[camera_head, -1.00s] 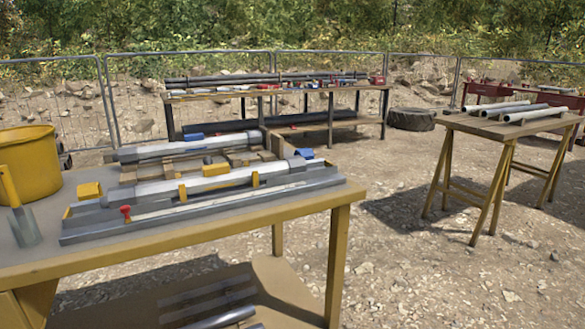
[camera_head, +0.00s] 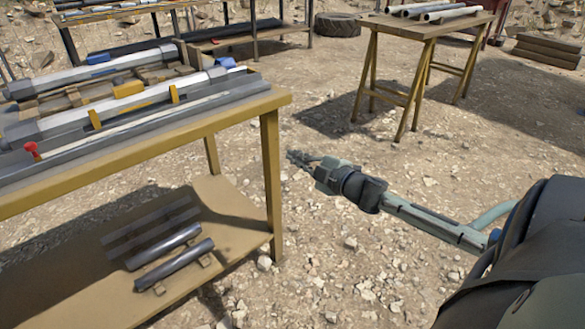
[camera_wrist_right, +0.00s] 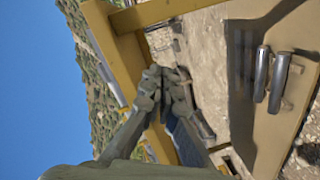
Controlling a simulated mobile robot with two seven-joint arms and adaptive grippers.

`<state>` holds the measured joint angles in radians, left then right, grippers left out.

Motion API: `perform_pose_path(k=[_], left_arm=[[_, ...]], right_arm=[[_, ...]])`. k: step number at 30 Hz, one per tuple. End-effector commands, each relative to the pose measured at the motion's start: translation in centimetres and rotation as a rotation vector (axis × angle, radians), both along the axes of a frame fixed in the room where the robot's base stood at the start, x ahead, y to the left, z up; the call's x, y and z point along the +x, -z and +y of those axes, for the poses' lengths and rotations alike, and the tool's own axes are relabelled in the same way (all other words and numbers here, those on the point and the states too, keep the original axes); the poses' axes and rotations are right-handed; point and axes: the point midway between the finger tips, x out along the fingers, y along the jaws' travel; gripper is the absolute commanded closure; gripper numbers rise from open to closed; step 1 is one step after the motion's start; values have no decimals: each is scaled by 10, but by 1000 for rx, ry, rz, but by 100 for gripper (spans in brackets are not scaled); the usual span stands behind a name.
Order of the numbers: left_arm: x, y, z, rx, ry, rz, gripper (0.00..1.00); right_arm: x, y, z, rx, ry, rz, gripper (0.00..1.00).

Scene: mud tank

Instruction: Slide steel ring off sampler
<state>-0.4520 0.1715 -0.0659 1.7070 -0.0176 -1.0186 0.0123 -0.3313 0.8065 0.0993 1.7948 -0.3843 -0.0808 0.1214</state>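The sampler (camera_head: 62,119), a long grey tube, lies in a grey tray (camera_head: 130,132) on the yellow-framed bench at left. A grey collar (camera_head: 216,74) shows at its right end; I cannot tell whether this is the steel ring. My right gripper (camera_head: 292,157) is out over the gravel, right of the bench and apart from the sampler. In the right wrist view its two fingertips (camera_wrist_right: 161,74) are close together with nothing visible between them, so it looks shut. My left gripper is out of view.
Two dark tubes (camera_head: 173,260) lie on the bench's lower shelf, and show in the right wrist view (camera_wrist_right: 278,82). A second tube (camera_head: 92,72) lies behind the sampler. The bench's corner leg (camera_head: 271,185) is left of my right gripper. A trestle table (camera_head: 422,26) stands beyond open gravel.

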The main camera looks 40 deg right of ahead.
Motion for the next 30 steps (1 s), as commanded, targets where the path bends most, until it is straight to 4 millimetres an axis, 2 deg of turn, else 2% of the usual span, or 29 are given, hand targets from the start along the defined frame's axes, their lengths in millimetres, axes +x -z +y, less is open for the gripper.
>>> perform_pose_path(k=[1, 3, 5, 6, 8, 9, 11, 13, 15, 18, 21, 24, 30], left_arm=[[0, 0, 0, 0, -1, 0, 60], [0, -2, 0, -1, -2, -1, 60], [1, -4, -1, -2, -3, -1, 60], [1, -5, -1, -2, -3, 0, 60], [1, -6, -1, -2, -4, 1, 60], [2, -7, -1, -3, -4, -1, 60], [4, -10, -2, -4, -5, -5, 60], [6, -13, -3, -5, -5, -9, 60], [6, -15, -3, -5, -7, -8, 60], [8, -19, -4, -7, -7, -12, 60], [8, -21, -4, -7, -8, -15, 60], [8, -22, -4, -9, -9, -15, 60], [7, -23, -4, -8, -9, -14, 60]], right_arm=[[10, -42, 10, -84, -106, -67, 100], [16, -96, 35, -207, -277, -150, 100], [14, -139, 63, -328, -445, -208, 100], [7, -165, 85, -424, -573, -237, 100], [-11, -195, 120, -588, -791, -255, 100], [-28, -207, 140, -703, -938, -243, 100], [-56, -215, 159, -870, -1146, -191, 100], [-89, -216, 167, -1059, -1364, -83, 100], [-119, -217, 159, -1229, -1538, 63, 100], [-151, -223, 137, -1419, -1706, 291, 100], [-171, -235, 115, -1542, -1794, 487, 100], [-182, -244, 101, -1604, -1831, 611, 100], [-187, -248, 95, -1626, -1844, 662, 100]])
